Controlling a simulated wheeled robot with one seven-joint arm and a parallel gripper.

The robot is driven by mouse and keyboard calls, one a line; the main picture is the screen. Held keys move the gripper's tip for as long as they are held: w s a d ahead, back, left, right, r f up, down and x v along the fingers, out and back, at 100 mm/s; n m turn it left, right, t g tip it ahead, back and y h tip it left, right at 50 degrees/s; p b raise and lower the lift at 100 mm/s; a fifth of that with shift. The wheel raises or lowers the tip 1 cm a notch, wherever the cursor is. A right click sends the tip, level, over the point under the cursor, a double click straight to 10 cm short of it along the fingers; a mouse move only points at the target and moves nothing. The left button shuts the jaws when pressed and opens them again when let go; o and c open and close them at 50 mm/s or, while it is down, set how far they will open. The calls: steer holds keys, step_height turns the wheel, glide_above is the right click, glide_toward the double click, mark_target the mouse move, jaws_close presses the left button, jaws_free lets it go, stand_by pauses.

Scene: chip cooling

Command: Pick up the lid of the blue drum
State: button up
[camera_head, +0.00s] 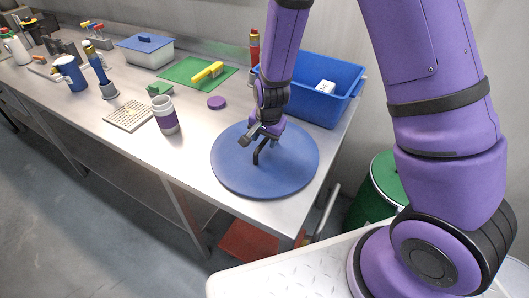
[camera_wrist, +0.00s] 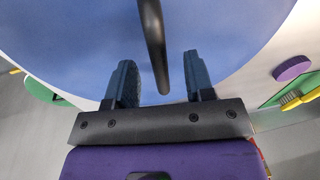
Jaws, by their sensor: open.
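The lid (camera_head: 232,172) is a large round blue disc lying flat on the metal bench, with a dark bent handle (camera_head: 259,152) standing up from its middle. The lid also fills much of the wrist view (camera_wrist: 75,45). My gripper (camera_head: 255,137) is over the lid, pointing down at the handle. In the wrist view my gripper (camera_wrist: 158,66) is open, one finger on each side of the dark handle (camera_wrist: 152,40); visible gaps separate the fingers from it. No blue drum shows in either view.
A blue bin (camera_head: 330,106) stands behind the lid on the bench. A purple-and-white jar (camera_head: 165,115) and a purple cap (camera_head: 216,102) are to its left, with a green mat (camera_head: 181,70) beyond. A green drum (camera_head: 378,188) stands on the floor at right.

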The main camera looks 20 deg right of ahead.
steer(key=shift+w+a+f, duration=0.1)
steer(key=shift+w+f, duration=0.05)
steer(key=shift+f, duration=0.9)
steer(key=shift+c, duration=0.5)
jaws_close()
steer(key=shift+r, duration=0.1)
